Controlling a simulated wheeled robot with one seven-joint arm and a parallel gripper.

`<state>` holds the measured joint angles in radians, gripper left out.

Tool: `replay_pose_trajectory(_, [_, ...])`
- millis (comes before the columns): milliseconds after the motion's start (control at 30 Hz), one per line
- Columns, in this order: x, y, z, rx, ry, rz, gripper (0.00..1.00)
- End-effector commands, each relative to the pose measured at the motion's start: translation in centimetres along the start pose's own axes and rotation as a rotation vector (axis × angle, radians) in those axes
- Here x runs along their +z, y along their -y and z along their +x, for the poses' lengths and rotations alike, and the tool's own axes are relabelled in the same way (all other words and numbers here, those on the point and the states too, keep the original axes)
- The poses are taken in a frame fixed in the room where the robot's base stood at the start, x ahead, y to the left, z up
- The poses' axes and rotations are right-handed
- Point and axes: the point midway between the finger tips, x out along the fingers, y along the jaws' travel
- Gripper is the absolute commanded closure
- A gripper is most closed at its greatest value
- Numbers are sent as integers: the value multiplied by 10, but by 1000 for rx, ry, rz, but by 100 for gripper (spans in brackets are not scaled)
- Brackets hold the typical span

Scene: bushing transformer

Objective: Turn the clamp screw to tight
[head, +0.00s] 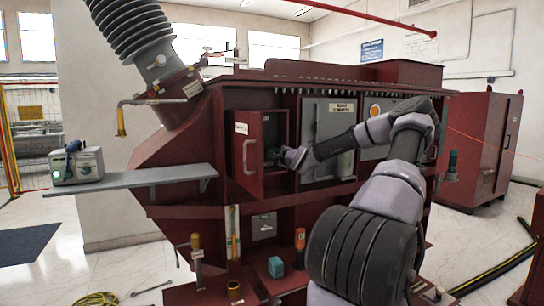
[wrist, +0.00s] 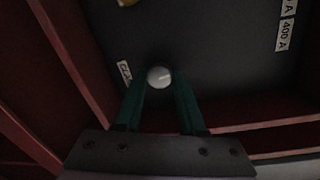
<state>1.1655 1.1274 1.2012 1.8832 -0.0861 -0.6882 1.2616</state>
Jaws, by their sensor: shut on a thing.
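The clamp screw (wrist: 158,75) shows in the wrist view as a small, pale round head against a dark grey panel. My gripper (wrist: 159,94) has its two green fingers on either side of it, shut on it. A small label (wrist: 124,73) beside it is partly cut off by a finger. In the head view my gripper (head: 273,156) reaches into an open compartment in the dark red transformer cabinet (head: 180,166). The screw is hidden there, and its turn angle cannot be read.
The compartment's red door (head: 247,165) stands open just left of my gripper. Red compartment walls (wrist: 75,60) close in around it in the wrist view. A "400 A" label (wrist: 287,30) is at upper right. A grey shelf (head: 130,180) juts out left.

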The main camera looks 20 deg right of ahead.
Motion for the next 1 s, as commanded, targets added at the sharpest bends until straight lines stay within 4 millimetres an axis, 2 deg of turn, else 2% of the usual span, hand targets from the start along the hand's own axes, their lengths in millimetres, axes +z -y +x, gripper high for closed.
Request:
replay_pose_trajectory(400, [-2,-3,-1,5,-2,9,100])
replay_pose_trajectory(433, [-2,-3,-1,5,-2,9,53])
replay_pose_trajectory(500, [-2,-2,0,5,-2,8,31])
replay_pose_trajectory(833, [-1,-1,-2,2,-1,6,31])
replay_pose_trajectory(1000, [-2,0,-21,2,-1,6,31])
